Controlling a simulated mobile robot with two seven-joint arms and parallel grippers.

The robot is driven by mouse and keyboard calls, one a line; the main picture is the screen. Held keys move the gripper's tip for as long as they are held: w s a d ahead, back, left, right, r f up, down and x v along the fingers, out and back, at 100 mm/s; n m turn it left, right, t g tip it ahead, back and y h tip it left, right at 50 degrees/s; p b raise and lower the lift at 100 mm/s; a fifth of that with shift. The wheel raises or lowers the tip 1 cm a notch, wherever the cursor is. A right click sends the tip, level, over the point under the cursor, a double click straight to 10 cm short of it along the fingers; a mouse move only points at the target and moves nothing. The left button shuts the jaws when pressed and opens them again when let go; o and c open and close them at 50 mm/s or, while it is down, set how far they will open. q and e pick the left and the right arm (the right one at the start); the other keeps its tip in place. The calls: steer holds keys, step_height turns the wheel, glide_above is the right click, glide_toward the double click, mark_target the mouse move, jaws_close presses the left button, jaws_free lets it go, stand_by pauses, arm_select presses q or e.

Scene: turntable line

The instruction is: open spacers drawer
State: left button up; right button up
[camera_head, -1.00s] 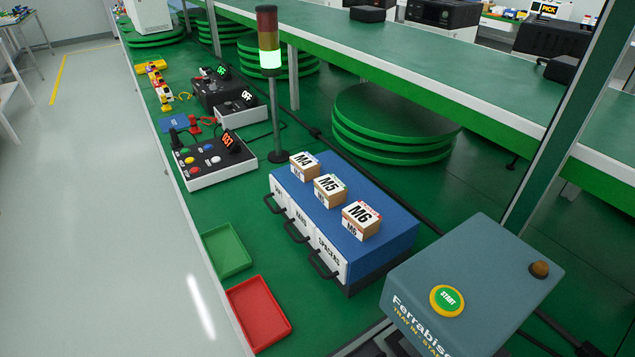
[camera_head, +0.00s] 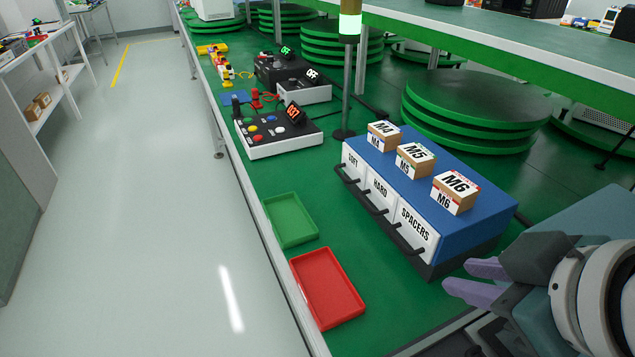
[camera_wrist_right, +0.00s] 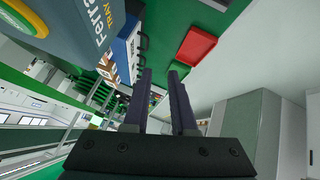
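The blue drawer unit (camera_head: 480,205) stands on the green bench with three white drawer fronts labelled SOFT, HARD and SPACERS. The spacers drawer (camera_head: 416,228) is the nearest one and looks shut, with a dark bar handle (camera_head: 405,243) on its front. My right gripper (camera_head: 455,278) is at the lower right in the head view, to the right of the spacers drawer and apart from it. Its purple fingers are parted and empty; they also show in the right wrist view (camera_wrist_right: 160,76). My left gripper is not in view.
Boxes M4 (camera_head: 383,137), M5 (camera_head: 415,160) and M6 (camera_head: 454,193) sit on the drawer unit. A red tray (camera_head: 327,288) and a green tray (camera_head: 290,220) lie in front of it. The Ferrabise start box (camera_wrist_right: 80,30) is close to my right gripper. The aisle floor at left is clear.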

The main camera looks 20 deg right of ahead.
mark_target(404, 249)
steer(key=w+d+f+n+t+b, duration=0.1)
steer(key=w+f+t+b, duration=0.1)
steer(key=f+b, duration=0.3)
steer(key=w+d+f+n+t+h+b, duration=0.1)
steer(key=w+f+n+t+b, duration=0.1)
steer(key=f+b, duration=0.3)
steer(key=w+d+f+n+t+b, duration=0.2)
steer(key=w+f+b, duration=0.2)
steer(key=b, duration=0.3)
steer(key=shift+w+f+t+h, duration=0.1)
steer(key=shift+f+t+h, duration=0.3)
steer(key=shift+f, duration=0.1)
steer(key=shift+w, duration=0.15)
steer(key=shift+w+n, duration=0.25)
steer(key=shift+n, duration=0.05)
steer(key=b+x, duration=0.3)
steer(key=x, duration=0.6)
steer(key=shift+w+r, duration=0.15)
steer(key=shift+w, duration=0.05)
jaws_close()
